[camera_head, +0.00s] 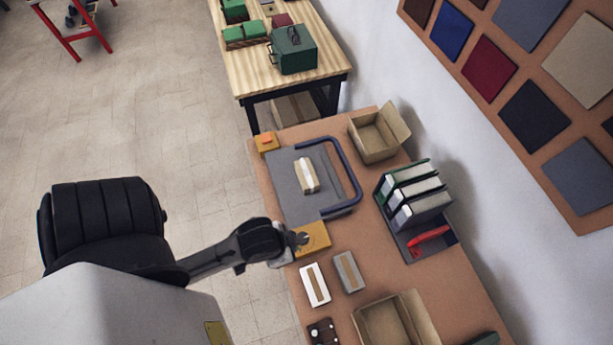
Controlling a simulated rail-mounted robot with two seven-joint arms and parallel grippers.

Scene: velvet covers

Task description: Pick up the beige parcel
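The beige parcel (306,175), a small pale box with a brown band, lies on a flat dark grey plate (290,200) on the brown table. A curved blue bar runs around the right side of the plate. My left gripper (302,239) is at the near-left table edge, over or against an orange-yellow block (316,236). It is apart from the beige parcel, which lies farther up the picture. Its fingers are too small to tell whether they are open or shut. My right gripper is not in view.
A white parcel (314,285) and a grey parcel (349,272) lie nearer. Open cardboard boxes (372,141) (382,322) and a tray of upright binders (414,194) line the right. An orange-topped block (266,142) sits at the far-left corner.

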